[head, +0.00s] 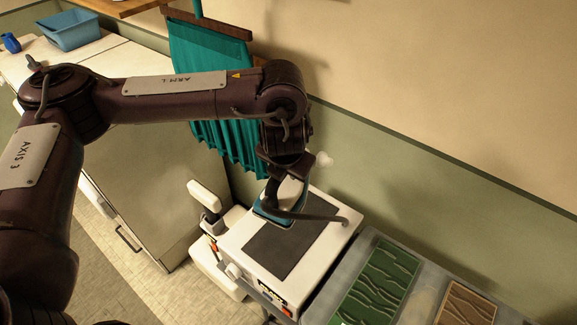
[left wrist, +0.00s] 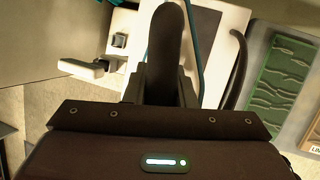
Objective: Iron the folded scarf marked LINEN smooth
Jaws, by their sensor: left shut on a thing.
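My left gripper (head: 283,172) is shut on the dark handle of an iron (head: 280,207), with a pale and teal body. The iron is over the back left part of a dark pad (head: 290,250); I cannot tell whether it touches. In the left wrist view the handle (left wrist: 169,45) sits between the fingers (left wrist: 160,85). A tan folded scarf (head: 466,304) with wavy creases lies at the lower right. In the left wrist view its cut-off label (left wrist: 314,149) shows "LIN". A green folded scarf (head: 378,280), also creased, lies left of it. My right gripper is out of view.
The pad is on a white station (head: 330,205) with a red button. A grey surface (head: 425,290) bears the scarves. A teal cloth (head: 205,60) hangs behind my arm. A white counter (head: 105,50) at the back left bears a blue bin (head: 70,32).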

